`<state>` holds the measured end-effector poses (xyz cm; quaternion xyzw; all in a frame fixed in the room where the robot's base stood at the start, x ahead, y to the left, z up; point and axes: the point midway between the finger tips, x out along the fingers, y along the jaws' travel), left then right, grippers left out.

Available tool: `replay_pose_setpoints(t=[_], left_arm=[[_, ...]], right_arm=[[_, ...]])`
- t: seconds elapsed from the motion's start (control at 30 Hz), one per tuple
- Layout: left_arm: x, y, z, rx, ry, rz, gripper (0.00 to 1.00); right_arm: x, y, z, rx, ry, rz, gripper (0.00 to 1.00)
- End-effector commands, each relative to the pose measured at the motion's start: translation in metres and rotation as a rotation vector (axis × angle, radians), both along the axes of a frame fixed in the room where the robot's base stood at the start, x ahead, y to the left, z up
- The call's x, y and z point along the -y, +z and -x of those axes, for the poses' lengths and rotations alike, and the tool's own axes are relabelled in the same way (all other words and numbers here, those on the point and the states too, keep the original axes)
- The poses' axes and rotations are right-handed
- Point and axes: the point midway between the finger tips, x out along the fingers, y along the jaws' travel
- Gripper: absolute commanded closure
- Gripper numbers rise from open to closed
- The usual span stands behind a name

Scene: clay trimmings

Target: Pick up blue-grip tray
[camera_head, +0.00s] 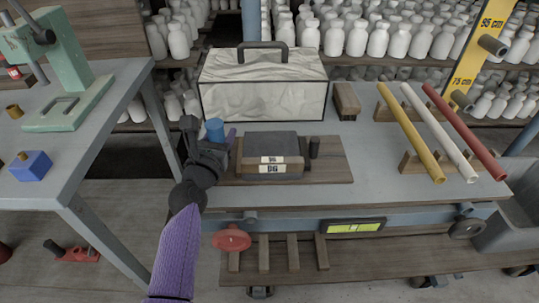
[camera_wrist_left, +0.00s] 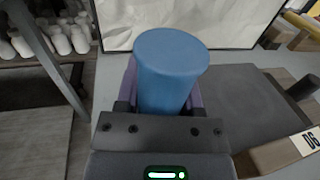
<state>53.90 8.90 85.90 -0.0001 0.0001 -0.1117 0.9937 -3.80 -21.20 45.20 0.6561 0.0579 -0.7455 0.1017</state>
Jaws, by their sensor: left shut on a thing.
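The left gripper (camera_head: 218,143) is shut on an upright blue cylindrical grip (camera_head: 214,128). In the left wrist view the blue grip (camera_wrist_left: 172,70) stands between the purple fingers, its top clear above them. The grip is at the left end of a flat brown wooden tray (camera_head: 335,172), on the grey worktable. A dark grey block (camera_head: 272,143) with number labels lies on the tray. The gripper hides the foot of the blue grip. The right gripper is not in view.
A pale, marbled case (camera_head: 263,85) with a dark handle stands close behind the tray. A wooden block (camera_head: 346,101) is to its right. Yellow, white and red rods (camera_head: 433,135) rest on wooden supports at the right. A left table (camera_head: 95,115) holds a green press.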

Motion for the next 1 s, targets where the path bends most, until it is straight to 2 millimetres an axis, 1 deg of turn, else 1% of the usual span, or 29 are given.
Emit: replay_pose_setpoints(t=[0.37, 0.43, 0.47, 0.53, 0.6, 0.7, 0.8, 0.9, 1.0], left_arm=[[0.000, 0.001, 0.000, 0.002, 0.001, 0.003, 1.00], [0.000, 0.004, 0.000, 0.003, 0.001, 0.004, 1.00], [0.000, 0.009, 0.000, 0.004, 0.001, 0.004, 1.00], [0.000, 0.025, 0.000, 0.008, 0.002, 0.005, 1.00], [0.000, 0.048, 0.000, 0.010, 0.002, 0.007, 1.00], [0.000, 0.075, 0.000, 0.011, 0.002, 0.006, 1.00], [0.000, 0.093, 0.000, 0.009, 0.001, 0.006, 1.00], [0.000, 0.098, 0.000, 0.005, 0.001, 0.004, 1.00], [0.000, 0.090, 0.000, 0.001, 0.000, 0.005, 1.00]], right_arm=[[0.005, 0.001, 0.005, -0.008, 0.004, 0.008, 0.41], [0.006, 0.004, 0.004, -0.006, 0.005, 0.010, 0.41], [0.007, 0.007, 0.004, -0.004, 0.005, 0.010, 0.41], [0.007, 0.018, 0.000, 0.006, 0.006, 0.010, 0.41], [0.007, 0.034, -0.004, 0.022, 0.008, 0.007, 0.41], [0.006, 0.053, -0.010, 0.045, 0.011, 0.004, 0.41], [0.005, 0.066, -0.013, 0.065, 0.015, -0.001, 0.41], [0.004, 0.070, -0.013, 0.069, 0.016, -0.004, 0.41], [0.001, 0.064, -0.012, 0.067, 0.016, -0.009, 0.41]])
